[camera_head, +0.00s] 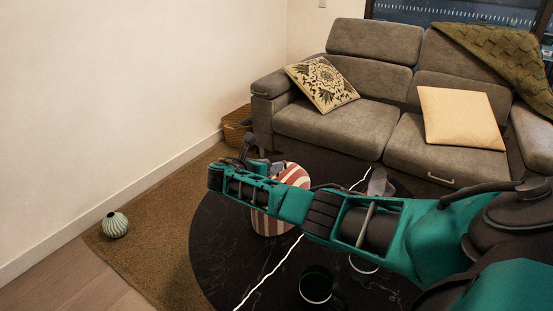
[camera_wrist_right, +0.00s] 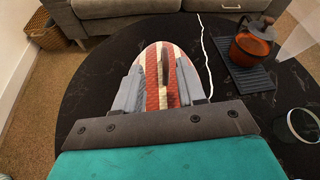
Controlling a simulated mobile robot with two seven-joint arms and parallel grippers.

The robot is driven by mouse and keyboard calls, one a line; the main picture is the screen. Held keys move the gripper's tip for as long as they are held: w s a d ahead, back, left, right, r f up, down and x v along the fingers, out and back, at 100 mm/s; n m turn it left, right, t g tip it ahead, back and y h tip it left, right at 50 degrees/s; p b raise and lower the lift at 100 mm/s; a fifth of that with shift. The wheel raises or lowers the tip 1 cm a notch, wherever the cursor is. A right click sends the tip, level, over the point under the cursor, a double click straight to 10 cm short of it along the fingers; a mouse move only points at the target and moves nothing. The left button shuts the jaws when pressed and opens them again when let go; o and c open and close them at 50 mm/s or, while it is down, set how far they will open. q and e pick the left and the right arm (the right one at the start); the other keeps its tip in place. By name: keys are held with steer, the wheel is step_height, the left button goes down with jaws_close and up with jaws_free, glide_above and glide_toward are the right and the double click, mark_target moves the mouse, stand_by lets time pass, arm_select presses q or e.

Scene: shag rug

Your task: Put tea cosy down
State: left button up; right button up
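The tea cosy (camera_head: 268,222) is a dome with red and cream stripes, over the dark round coffee table (camera_head: 215,255). My right forearm crosses in front of it and hides its middle. In the right wrist view, the cosy (camera_wrist_right: 163,95) has a brown strip along its top and fills the space between the two grey fingers of my right gripper (camera_wrist_right: 160,82). The fingers lie against its sides and look shut on it. Its lower edge is hidden in that view, so I cannot tell whether it touches the table. My left gripper is not in view.
An orange-brown teapot (camera_wrist_right: 252,45) stands on a dark slatted mat (camera_wrist_right: 262,80) to the right of the cosy. A dark mug (camera_head: 317,285) is near the table's front. A sofa (camera_head: 340,130) stands behind. The table's left side is clear. A ribbed vase (camera_head: 115,225) is on the rug.

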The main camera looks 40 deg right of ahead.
steer(key=p+v, duration=0.2)
steer(key=v, duration=0.5)
steer(key=shift+a+r, duration=0.1)
steer(key=shift+r, duration=0.05)
steer(key=s+a+f+m+t+y, duration=0.1)
steer(key=s+a+f+y, duration=0.2)
steer(key=a+f, duration=0.2)
steer(key=s+a+f+m+t+y, duration=0.1)
steer(key=s+a+f+m+y, duration=0.1)
steer(key=a+f, duration=0.4)
steer(key=s+a+f+m+t+y, duration=0.1)
steer(key=s+a+f+m+y, duration=0.1)
steer(key=s+a+f+y, duration=0.2)
steer(key=shift+s+a+f+y, duration=0.3)
steer(key=shift+s+a+f, duration=0.2)
steer(key=shift+a+f, duration=0.3)
steer(key=s+a+m+y, duration=0.1)
steer(key=s+a+m, duration=0.1)
steer(key=shift+s+a+f+t+y, duration=0.4)
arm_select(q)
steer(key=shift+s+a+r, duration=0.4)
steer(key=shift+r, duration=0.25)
arm_select(e)
steer(key=s+a+r+m+t+y, duration=0.4)
steer(key=s+a+r+m+y, duration=0.1)
steer(key=s+r+m, duration=0.4)
steer(key=s+m, duration=0.2)
steer(key=m, duration=0.1)
steer(key=shift+s+m, duration=0.3)
steer(key=shift+s, duration=0.05)
